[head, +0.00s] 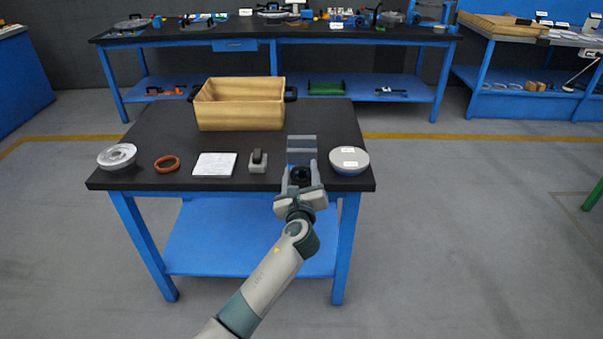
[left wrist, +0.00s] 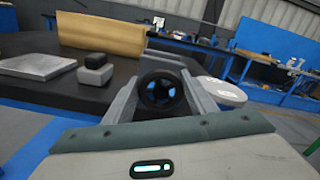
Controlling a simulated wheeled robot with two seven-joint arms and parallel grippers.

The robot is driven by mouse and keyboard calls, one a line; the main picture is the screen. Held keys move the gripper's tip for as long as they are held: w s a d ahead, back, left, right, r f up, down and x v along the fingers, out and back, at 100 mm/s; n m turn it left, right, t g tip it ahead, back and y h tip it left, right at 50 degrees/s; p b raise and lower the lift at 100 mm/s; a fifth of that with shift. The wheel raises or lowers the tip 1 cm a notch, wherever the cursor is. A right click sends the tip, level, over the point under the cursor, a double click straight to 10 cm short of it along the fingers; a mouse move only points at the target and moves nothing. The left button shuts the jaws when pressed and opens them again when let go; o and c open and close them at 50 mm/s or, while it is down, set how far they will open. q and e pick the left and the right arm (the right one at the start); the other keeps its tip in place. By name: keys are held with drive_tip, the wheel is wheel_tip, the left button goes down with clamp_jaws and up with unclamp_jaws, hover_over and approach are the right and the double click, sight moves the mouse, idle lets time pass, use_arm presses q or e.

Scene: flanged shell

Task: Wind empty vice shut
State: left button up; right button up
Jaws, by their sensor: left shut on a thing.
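The vice (head: 302,141), with grey and blue parts, stands at the front right of the black-topped table. It is empty as far as I can see, but my gripper partly hides it and I cannot tell how wide its jaws are apart. Its black handwheel (head: 301,176) faces me at the table's front edge. My left gripper (head: 300,174) is shut on the handwheel, with one finger on each side of the rim. In the left wrist view the spoked handwheel (left wrist: 160,91) sits between the two grey fingers. My right gripper is not in view.
A round white-topped tin (head: 349,160) stands close right of the vice.

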use_arm(q)
drive_tip(key=shift+f+n, duration=0.1)
drive_tip(key=shift+n, duration=0.9)
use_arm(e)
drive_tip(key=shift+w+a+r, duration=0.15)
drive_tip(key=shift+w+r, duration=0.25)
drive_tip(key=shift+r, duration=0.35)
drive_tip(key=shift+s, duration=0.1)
use_arm(q)
drive_tip(key=o, duration=1.1)
drive_tip(key=shift+c, duration=0.2)
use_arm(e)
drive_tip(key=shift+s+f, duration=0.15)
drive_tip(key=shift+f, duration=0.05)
use_arm(q)
drive_tip(key=shift+s, duration=0.1)
